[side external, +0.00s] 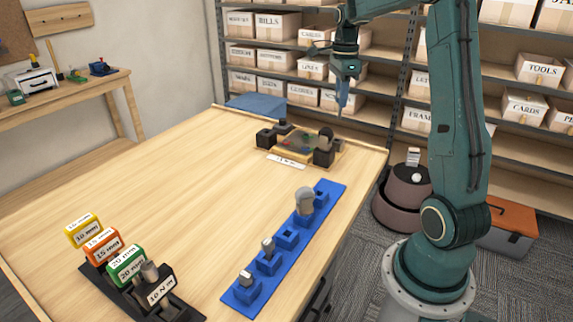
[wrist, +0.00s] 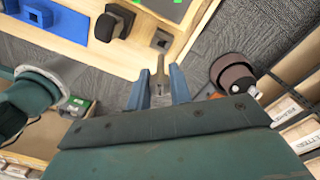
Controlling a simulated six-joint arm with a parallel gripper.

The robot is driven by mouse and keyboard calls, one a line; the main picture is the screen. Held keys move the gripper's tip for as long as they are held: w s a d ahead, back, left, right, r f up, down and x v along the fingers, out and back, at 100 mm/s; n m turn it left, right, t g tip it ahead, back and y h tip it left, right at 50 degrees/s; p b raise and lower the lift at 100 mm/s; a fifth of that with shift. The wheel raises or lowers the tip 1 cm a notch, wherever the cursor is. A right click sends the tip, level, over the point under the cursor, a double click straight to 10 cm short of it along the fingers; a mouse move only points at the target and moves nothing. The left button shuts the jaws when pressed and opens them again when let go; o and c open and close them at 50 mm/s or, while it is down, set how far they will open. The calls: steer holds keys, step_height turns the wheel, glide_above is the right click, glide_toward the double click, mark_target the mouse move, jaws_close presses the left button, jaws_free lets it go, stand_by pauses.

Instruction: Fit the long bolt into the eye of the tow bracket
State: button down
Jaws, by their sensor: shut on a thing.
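My gripper (side external: 343,92) is raised above the far right corner of the wooden table. In the wrist view its two blue fingers (wrist: 159,92) are shut on a slim grey-brown bolt (wrist: 159,72), which points away from the palm. The bolt is hard to make out in the side view. A small block with a dark square opening (wrist: 161,40) lies just beyond the bolt tip in the wrist picture, apart from it. A dark block with a rounded head (wrist: 115,22) stands to its left. I cannot tell for certain which part is the tow bracket's eye.
A fixture with a panel (side external: 296,143) and dark blocks stands at the table's far end. A blue strip (side external: 238,297) of sockets, some filled, runs along the right edge. Coloured labelled blocks (side external: 125,264) stand at the near left. The table's middle is clear. Shelves (side external: 275,45) stand behind.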

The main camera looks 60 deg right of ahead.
mark_target(339, 118)
steer(key=shift+f, duration=2.8)
steer(key=shift+f, duration=2.05)
steer(key=c, duration=1.2)
jaws_free()
step_height(339, 118, up, 13)
steer(key=shift+w+d+f, duration=0.1)
steer(key=shift+d, duration=0.05)
steer(key=shift+r, duration=0.55)
